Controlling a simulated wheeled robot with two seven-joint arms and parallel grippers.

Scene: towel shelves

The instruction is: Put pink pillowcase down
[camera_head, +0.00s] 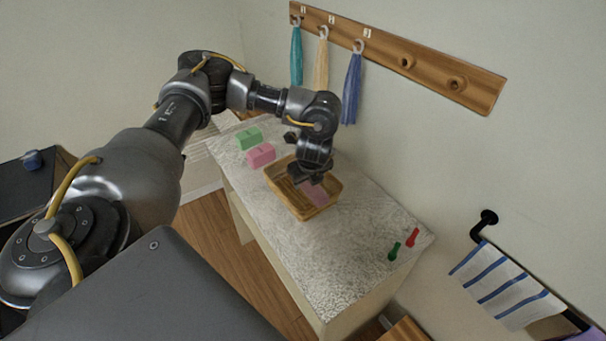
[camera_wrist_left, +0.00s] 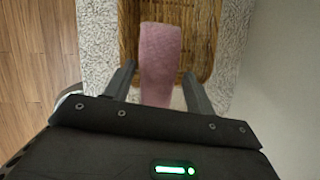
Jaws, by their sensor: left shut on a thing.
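The pink pillowcase (camera_head: 317,194) is a narrow folded pink strip at the wicker basket (camera_head: 278,186). In the left wrist view the pillowcase (camera_wrist_left: 161,58) runs from between my fingers out over the basket (camera_wrist_left: 129,45). My left gripper (camera_head: 309,183) points down at the basket and is shut on the pillowcase. It also shows in the left wrist view (camera_wrist_left: 158,85), with a finger on each side of the cloth. I cannot tell whether the cloth touches the basket floor. My right gripper is out of view.
The basket stands on a speckled countertop (camera_head: 310,255). Small green (camera_head: 394,251) and red (camera_head: 412,238) items lie at the right end.

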